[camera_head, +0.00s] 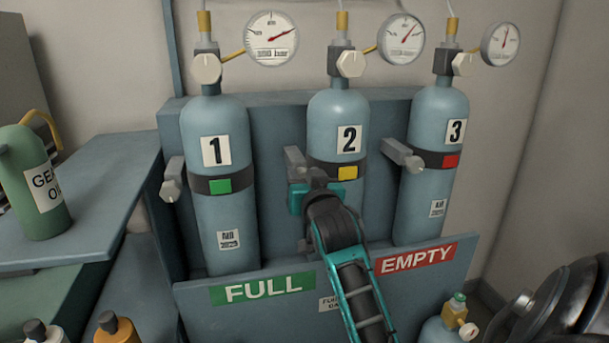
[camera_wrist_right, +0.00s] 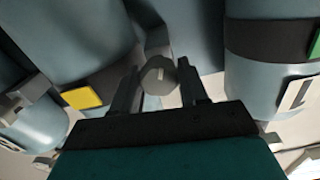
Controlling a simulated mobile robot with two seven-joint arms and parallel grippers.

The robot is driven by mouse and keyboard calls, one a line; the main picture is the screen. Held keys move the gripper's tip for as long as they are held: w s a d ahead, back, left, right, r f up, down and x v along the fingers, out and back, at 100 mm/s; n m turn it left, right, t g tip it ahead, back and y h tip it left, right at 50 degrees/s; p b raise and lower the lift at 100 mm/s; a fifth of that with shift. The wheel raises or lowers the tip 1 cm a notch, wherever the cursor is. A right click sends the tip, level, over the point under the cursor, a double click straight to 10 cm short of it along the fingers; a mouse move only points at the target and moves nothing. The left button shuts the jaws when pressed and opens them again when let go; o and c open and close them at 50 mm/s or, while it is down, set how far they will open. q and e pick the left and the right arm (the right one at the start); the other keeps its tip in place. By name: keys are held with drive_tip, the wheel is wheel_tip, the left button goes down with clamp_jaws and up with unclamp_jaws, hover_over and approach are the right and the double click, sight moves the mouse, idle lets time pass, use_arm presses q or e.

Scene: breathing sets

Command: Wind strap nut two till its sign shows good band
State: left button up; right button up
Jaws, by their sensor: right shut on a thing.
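Cylinder 2 (camera_head: 336,115) stands upright in the middle of the rack with a dark strap around it. The sign (camera_head: 347,173) on this strap is yellow; it also shows in the right wrist view (camera_wrist_right: 82,97). The strap's grey bracket (camera_head: 296,158) sticks out at the cylinder's left. My right gripper (camera_head: 303,180) is at this bracket. In the right wrist view its two fingers (camera_wrist_right: 160,88) are shut on the round grey strap nut (camera_wrist_right: 158,72), one finger on each side. The head view hides this nut behind the gripper. My left gripper is not in view.
Cylinder 1 (camera_head: 212,125) has a green sign (camera_head: 220,186) and its own nut (camera_head: 171,188). Cylinder 3 (camera_head: 436,115) has a red sign (camera_head: 450,161) and a nut (camera_head: 413,164). A low front panel (camera_head: 300,320) crosses below. A green oil can (camera_head: 35,185) stands at the left.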

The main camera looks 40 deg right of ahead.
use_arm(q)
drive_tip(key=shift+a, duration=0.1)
use_arm(e)
drive_tip(key=shift+r, duration=0.25)
